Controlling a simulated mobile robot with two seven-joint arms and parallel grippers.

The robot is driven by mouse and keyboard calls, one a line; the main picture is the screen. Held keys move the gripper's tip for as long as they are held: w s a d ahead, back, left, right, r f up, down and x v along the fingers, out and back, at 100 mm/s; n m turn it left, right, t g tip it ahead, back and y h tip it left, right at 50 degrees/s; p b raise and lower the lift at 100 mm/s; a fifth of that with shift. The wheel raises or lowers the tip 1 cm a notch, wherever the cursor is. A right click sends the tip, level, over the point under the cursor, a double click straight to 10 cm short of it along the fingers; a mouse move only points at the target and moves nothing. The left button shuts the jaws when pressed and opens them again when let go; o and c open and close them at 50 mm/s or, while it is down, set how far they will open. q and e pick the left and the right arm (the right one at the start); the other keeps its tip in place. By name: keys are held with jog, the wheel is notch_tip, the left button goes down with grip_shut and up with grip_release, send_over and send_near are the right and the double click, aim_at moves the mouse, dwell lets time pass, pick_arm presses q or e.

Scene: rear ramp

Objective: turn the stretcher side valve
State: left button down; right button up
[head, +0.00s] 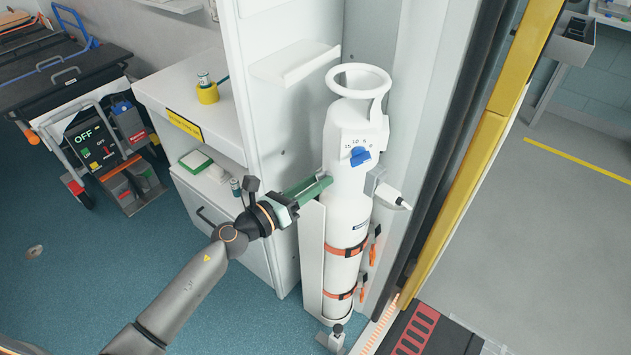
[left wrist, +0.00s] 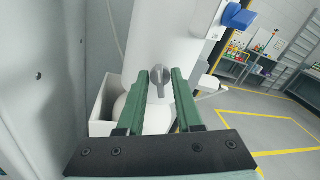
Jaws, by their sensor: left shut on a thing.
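A tall white cylinder (head: 345,215) stands upright in a white holder against the cabinet. A small grey lever-like valve (left wrist: 158,82) sticks out of its side and shows in the left wrist view between my fingers. My left gripper (head: 326,183) reaches the cylinder's left side with its green fingers; in the left wrist view the left gripper (left wrist: 160,88) is shut on the grey valve. In the head view the fingers hide that valve. A blue knob (head: 360,156) with a numbered dial sits on the cylinder's front, apart from my gripper. My right gripper is not in view.
A white counter (head: 222,120) with a yellow cup (head: 207,95) stands left of the cylinder. A yellow-edged door frame (head: 475,160) stands to the right. A stretcher (head: 60,75) is at the far left. The blue floor (head: 110,270) at front left is mostly clear.

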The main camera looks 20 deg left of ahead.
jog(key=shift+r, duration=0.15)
pick_arm(q)
jog(key=n+p, duration=0.2)
jog(key=n, duration=0.3)
jog(key=n+p, duration=0.2)
jog(key=n, duration=0.3)
jog(key=n+p, duration=0.2)
jog(key=n, duration=0.4)
jog(key=shift+a+f, duration=0.15)
jog(key=shift+f, duration=0.1)
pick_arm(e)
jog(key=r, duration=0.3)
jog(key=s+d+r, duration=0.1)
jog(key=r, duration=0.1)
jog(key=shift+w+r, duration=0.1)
pick_arm(q)
jog(key=c, duration=0.9)
grip_release()
jog(key=shift+c, duration=0.2)
